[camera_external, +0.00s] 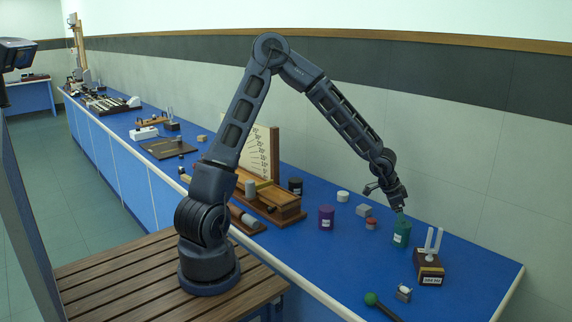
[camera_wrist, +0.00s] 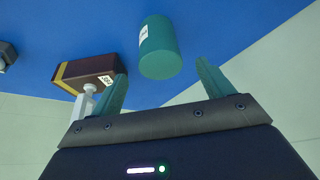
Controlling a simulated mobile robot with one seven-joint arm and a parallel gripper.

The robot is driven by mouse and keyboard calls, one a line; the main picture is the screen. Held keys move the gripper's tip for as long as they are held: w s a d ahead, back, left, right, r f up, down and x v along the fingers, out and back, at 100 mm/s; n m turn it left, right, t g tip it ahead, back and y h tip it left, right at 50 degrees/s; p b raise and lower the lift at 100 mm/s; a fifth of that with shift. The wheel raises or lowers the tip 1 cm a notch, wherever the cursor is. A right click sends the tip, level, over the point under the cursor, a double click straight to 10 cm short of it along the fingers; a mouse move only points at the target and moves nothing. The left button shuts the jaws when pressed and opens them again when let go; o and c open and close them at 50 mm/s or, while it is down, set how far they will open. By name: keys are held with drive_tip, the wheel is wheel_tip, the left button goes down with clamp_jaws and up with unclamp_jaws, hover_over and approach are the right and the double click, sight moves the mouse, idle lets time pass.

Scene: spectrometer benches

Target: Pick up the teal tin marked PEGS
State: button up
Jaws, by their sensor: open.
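The teal tin (camera_external: 401,234) stands upright on the blue bench toward its right end, with a white label whose lettering is too small to read. My gripper (camera_external: 398,206) is just above the tin in the external view, pointing down. In the wrist view the tin (camera_wrist: 161,48) shows with its label at its left edge, just beyond my gripper's two spread fingers (camera_wrist: 163,85). My gripper is open and nothing is between its fingers. Whether the fingertips overlap the tin's top is hard to tell.
A brown block with two white prongs (camera_external: 429,265) stands close right of the tin; it also shows in the wrist view (camera_wrist: 88,72). A small red-topped tin (camera_external: 371,223), grey block (camera_external: 364,210) and purple tin (camera_external: 326,217) stand left. A green-headed mallet (camera_external: 371,299) lies in front.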

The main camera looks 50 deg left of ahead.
sight(404, 232)
drive_tip(key=shift+x, duration=4.15)
drive_tip(key=shift+s+a, duration=0.15)
drive_tip(key=c, duration=1.1)
